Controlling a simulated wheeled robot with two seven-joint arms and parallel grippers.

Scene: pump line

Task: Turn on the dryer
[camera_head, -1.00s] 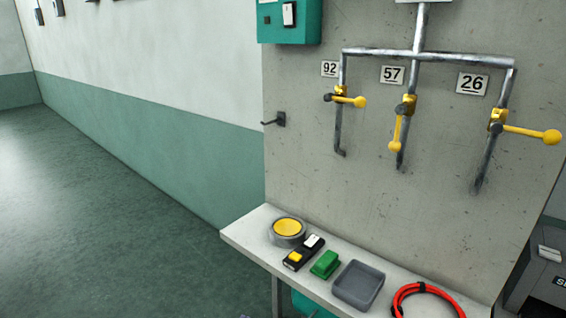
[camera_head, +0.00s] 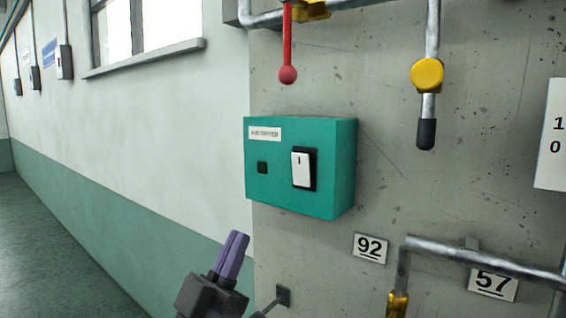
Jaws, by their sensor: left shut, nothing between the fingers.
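The dryer's control box (camera_head: 270,194) is a teal box on the concrete wall, with a small label at its top that is too blurred to read surely. On its front is a white rocker switch (camera_head: 301,169) in a black frame. My left gripper (camera_head: 236,240) has purple fingers, shut and empty. It is below and to the left of the box in the picture, apart from it. My right gripper is not in view.
A red-knobbed lever (camera_head: 287,74) hangs above the box. A pipe with a yellow fitting (camera_head: 427,75) is at the upper right. A number 92 plate (camera_head: 370,248) and a grey pipe (camera_head: 480,257) are below right.

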